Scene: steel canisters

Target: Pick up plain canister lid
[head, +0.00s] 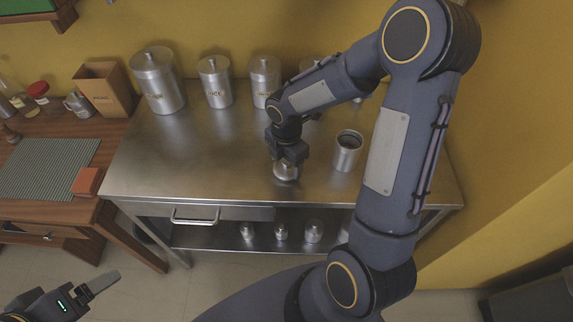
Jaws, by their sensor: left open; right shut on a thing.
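The plain canister lid (286,171) is a small round steel piece under my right gripper (287,161). The gripper is shut on it from above, and its fingers hide the lid's top. I cannot tell whether the lid touches the steel table (213,160) or hangs just above it. An open steel canister (346,158) without a lid stands to the right of the gripper, with dark contents showing inside. My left gripper (92,287) is open and empty at the lower left, away from the steel table.
Labelled, lidded canisters (158,85) line the back of the table by the yellow wall; my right arm hides some. Smaller canisters (281,232) stand on the lower shelf. A wooden counter at left holds a striped mat (48,168) and a wooden box (104,91). The table's left-middle is clear.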

